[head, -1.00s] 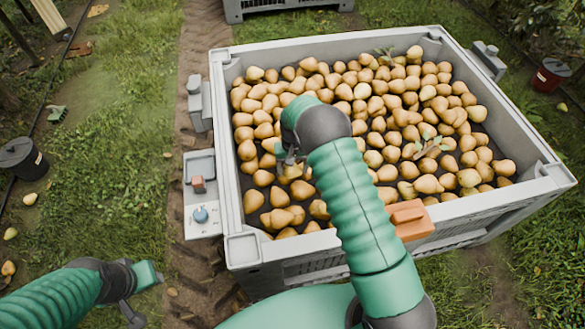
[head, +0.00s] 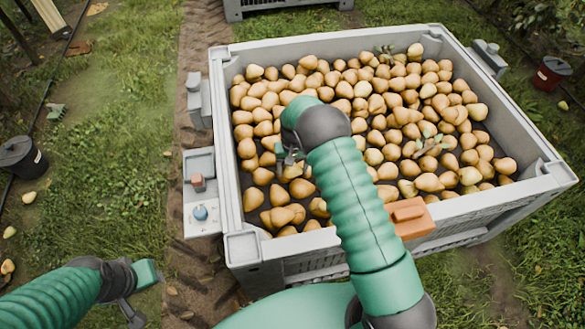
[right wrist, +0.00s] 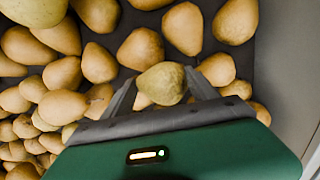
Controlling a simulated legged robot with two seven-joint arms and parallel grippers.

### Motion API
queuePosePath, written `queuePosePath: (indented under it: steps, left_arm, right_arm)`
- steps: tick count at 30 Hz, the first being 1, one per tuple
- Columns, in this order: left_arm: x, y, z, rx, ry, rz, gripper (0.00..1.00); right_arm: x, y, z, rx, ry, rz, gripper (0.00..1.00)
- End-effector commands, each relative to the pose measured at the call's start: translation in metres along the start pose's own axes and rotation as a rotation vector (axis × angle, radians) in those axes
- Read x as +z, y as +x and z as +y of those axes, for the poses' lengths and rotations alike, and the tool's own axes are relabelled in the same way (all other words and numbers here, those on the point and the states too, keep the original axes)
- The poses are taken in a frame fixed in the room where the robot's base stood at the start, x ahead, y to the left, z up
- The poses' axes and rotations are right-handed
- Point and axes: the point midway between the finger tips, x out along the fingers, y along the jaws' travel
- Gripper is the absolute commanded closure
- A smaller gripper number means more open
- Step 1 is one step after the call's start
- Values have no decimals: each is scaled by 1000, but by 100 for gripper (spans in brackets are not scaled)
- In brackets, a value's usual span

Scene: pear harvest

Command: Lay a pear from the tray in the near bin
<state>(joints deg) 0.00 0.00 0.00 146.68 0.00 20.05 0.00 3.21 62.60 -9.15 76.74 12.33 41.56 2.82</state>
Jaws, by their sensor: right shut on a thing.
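The near bin (head: 243,205) is a large grey crate with a layer of yellow-brown pears in it. My right gripper (head: 290,160) is low inside its left part, above the pears. In the right wrist view the gripper (right wrist: 162,88) is shut on a greenish-yellow pear (right wrist: 162,82), with a finger on each side of it. In the head view I cannot clearly pick out that pear from its neighbours. The small grey tray (head: 198,160) at the bin's left side shows no pear. My left gripper (head: 140,290) is at lower left over grass; its jaw state is unclear.
Dark bin floor (right wrist: 180,15) shows between pears near the gripper, and a grey wall (right wrist: 292,70) stands to the right in the wrist view. A leafy twig (head: 432,145) lies on the pears. A black bucket (head: 22,157) stands at left, a red one (head: 551,74) at right.

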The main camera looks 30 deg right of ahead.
Motion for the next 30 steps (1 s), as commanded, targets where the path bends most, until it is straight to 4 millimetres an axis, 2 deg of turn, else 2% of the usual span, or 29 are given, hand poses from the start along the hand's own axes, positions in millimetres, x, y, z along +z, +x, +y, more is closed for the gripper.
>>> queuePosePath:
  steps: [4, 5, 10, 18, 21, 23, 26, 30]
  left_arm:
    - [0, 0, 0, 0, 0, 0, 64]
    - [0, 0, 0, 0, 0, 0, 64]
    - [0, 0, 0, 0, 0, 0, 64]
    - [0, 0, 0, 0, 0, 0, 64]
    - [0, -2, 0, 0, 0, 0, 64]
    - [-1, -5, 0, 0, 0, 0, 64]
    - [-3, -13, 0, 0, 0, 0, 64]
    - [-6, -24, 0, 0, 0, 0, 64]
  right_arm:
    - [0, 0, 0, 0, 0, 0, 77]
    - [0, 0, 0, 0, 0, 0, 30]
    - [0, 0, 0, 0, 0, 0, 8]
    - [0, 0, 0, 0, 0, 0, 7]
    - [0, -6, 0, 0, 0, 1, 7]
    - [-1, -16, 0, -1, 0, 2, 7]
    - [-1, -40, 0, -1, 0, 4, 7]
    - [-1, -82, 0, -1, 0, 3, 7]
